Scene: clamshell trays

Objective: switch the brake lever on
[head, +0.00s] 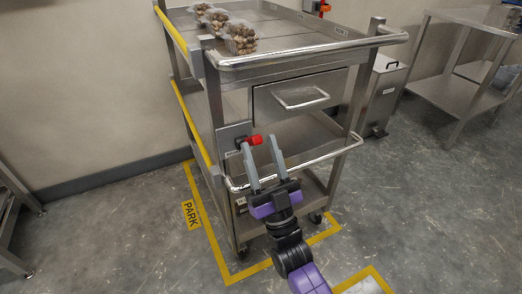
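The brake lever shows as a red knob (255,140) in the head view, on a grey plate (235,138) fixed to the left front post of the steel cart (215,105). My gripper (258,142) reaches up from below with its two grey fingers apart. The fingertips are at or very near the red knob, one to each side of it in the picture. I cannot tell whether they touch it. The lever's arm and any on/off marking are too small to read.
The cart's top holds several clear trays of brown items (241,40). A drawer (297,97) and front rails are close to the gripper. Yellow floor lines marked PARK (191,214) surround the cart. A bin (381,95) and a steel table (460,92) stand right. Floor at right is clear.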

